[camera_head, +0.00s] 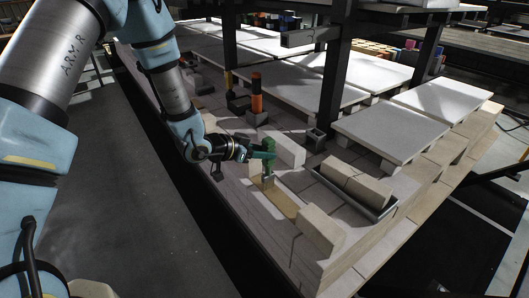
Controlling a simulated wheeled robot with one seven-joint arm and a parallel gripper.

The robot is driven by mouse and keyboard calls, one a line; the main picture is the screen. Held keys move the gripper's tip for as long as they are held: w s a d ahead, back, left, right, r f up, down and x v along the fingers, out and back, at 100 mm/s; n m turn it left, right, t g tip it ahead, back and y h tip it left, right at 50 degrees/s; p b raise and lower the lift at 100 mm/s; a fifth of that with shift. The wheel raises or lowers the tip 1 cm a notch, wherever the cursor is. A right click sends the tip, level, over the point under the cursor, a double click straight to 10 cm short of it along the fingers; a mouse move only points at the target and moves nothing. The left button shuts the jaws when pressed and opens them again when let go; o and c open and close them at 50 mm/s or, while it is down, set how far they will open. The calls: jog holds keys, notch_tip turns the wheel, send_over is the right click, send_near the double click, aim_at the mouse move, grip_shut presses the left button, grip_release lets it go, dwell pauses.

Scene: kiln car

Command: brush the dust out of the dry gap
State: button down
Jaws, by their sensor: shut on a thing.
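My gripper (264,155) is shut on a green-handled brush (268,146), held roughly upright. The brush's pale lower end (267,183) is at the far end of the gap; whether it touches the floor there is hard to tell. The dry gap (283,206) lies between a pale block (290,149) behind and another pale block (320,231) nearer the front. A tan, dusty-looking strip covers its floor. My gripper hides part of the handle.
An orange and black cylinder (257,95) stands behind on the deck. A dark post (333,85) rises behind the gap. Pale slabs (391,132) fill the right and back.

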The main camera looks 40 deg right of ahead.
jog(key=shift+s+a+b, duration=0.2)
jog(key=shift+s+b, duration=0.45)
jog(key=shift+s, duration=1.9)
jog(key=shift+w+d+p, duration=0.2)
jog(key=shift+w+p, duration=0.4)
jog(key=shift+w, duration=1.95)
jog(key=shift+s+a+b, duration=0.2)
jog(key=shift+s+b, duration=0.5)
jog(key=shift+s, duration=1.85)
jog(key=shift+w, duration=0.1)
jog(key=shift+w+d+p, duration=0.2)
jog(key=shift+w+p, duration=0.4)
jog(key=shift+w, duration=1.85)
